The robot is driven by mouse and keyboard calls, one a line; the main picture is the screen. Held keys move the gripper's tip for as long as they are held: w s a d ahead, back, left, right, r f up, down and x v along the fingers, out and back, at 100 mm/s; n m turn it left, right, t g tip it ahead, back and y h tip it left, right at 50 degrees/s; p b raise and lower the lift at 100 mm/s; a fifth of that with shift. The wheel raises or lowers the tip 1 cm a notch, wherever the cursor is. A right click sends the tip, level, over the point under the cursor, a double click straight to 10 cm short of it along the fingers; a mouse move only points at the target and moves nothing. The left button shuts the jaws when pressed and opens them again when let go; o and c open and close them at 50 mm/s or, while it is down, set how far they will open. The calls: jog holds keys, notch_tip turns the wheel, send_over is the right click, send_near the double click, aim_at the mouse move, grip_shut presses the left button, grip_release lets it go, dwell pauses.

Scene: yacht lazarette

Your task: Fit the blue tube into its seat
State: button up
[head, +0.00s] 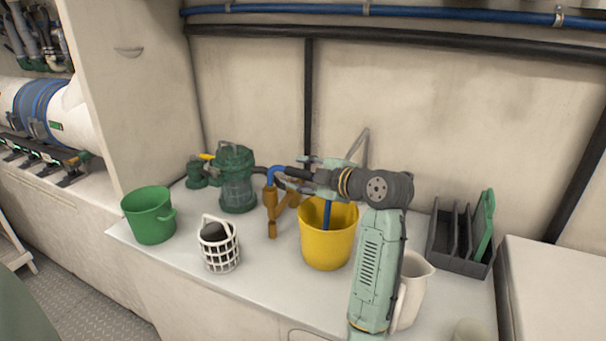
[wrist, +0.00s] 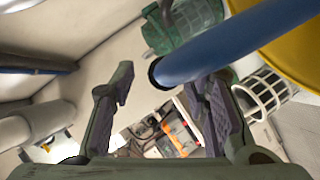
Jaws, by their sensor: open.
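The blue tube shows in the head view as a straight length (head: 327,214) standing in the yellow bucket (head: 328,250) and a curved blue piece at the top of the orange-brown bracket (head: 270,205). My gripper hides whether these join. The bracket stands left of the bucket; which part is the seat is unclear. My gripper (head: 296,175) points left above the bucket, close to the curved piece. In the wrist view, my gripper (wrist: 160,88) has its fingers spread apart. The tube (wrist: 225,47) runs from upper right to a dark open end near the fingertips; contact is unclear.
A green pump (head: 237,180) stands behind the bracket. A green bucket (head: 150,215) and a white basket (head: 219,247) are at left. A white pitcher (head: 412,285) and a dark divided rack (head: 452,245) are at right. The bench front near the white basket has free room.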

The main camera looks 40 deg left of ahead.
jog(key=shift+d, duration=0.1)
jog(key=v, duration=0.8)
dwell(0.6)
